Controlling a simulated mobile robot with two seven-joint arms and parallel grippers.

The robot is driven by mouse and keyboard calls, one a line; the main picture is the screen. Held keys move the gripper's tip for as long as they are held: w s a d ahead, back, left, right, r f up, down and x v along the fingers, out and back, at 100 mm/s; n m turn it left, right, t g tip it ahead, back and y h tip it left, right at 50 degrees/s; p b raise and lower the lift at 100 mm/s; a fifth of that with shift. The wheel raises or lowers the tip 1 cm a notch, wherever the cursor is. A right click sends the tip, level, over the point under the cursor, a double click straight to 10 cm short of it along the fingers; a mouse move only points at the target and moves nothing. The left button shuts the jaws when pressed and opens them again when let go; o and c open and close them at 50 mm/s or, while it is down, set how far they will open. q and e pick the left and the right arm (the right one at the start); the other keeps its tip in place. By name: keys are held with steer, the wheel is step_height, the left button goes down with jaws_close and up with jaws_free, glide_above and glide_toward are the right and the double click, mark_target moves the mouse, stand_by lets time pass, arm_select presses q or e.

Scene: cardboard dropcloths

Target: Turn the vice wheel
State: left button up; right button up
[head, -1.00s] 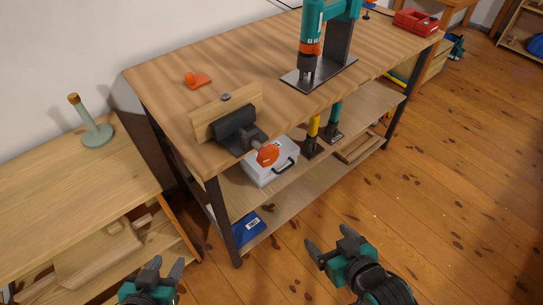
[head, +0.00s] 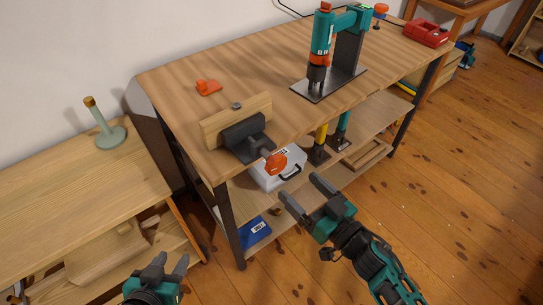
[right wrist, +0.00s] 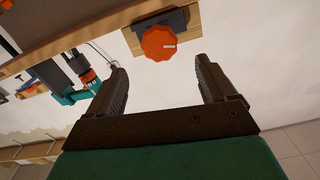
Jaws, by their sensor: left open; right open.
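The vice (head: 247,138) is mounted at the near left edge of the workbench, with a dark metal jaw and a wooden board behind it. Its orange-red wheel (head: 275,163) sticks out over the front edge. In the right wrist view the wheel (right wrist: 161,42), with a pale mark on it, shows beyond and between the fingertips. My right gripper (head: 303,191) is open and empty, in front of the bench, below and right of the wheel and apart from it. My left gripper (head: 172,264) is open and empty, low at the left, in front of the low table.
The workbench (head: 180,90) also bears a teal drill press (head: 322,50), an orange object (head: 208,87) and a red case (head: 426,33). A white box (head: 265,181) sits on the shelf below the wheel. A low table (head: 60,185) stands left. The floor at right is clear.

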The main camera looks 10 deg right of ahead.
mark_target(279, 166)
steer(key=b+x, duration=0.1)
steer(key=x, duration=1)
steer(key=shift+w+a, duration=0.15)
steer(key=shift+w, duration=0.2)
steer(key=c, duration=1)
steer(key=shift+n, duration=0.3)
